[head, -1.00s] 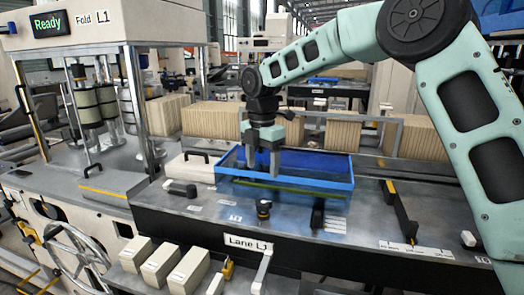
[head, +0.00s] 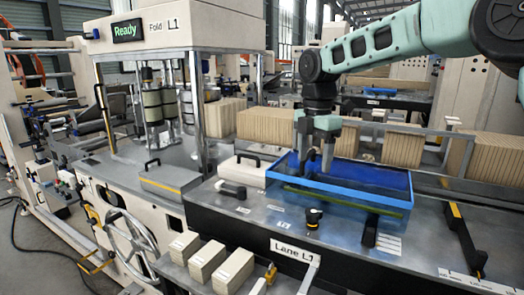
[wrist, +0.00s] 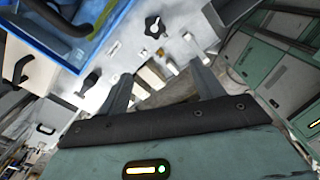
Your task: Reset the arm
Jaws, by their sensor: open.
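My gripper (head: 318,165) hangs pointing down at the end of my teal arm, over the left part of the blue-walled tray (head: 402,188) in the head view. Its fingers look apart with nothing between them. In the wrist view my gripper (wrist: 165,88) shows two grey fingers spread wide and empty. The blue tray rim (wrist: 58,62) shows at the top left of the wrist view. I cannot tell how far the fingertips are above the tray.
A black knob (head: 313,217) stands on the metal deck in front of the tray. A black bar with a yellow end (head: 465,240) lies at the right. Cream blocks (head: 208,261) sit below the deck edge. Kraft stacks (head: 265,125) stand behind. The folding machine (head: 140,25) reads "Ready".

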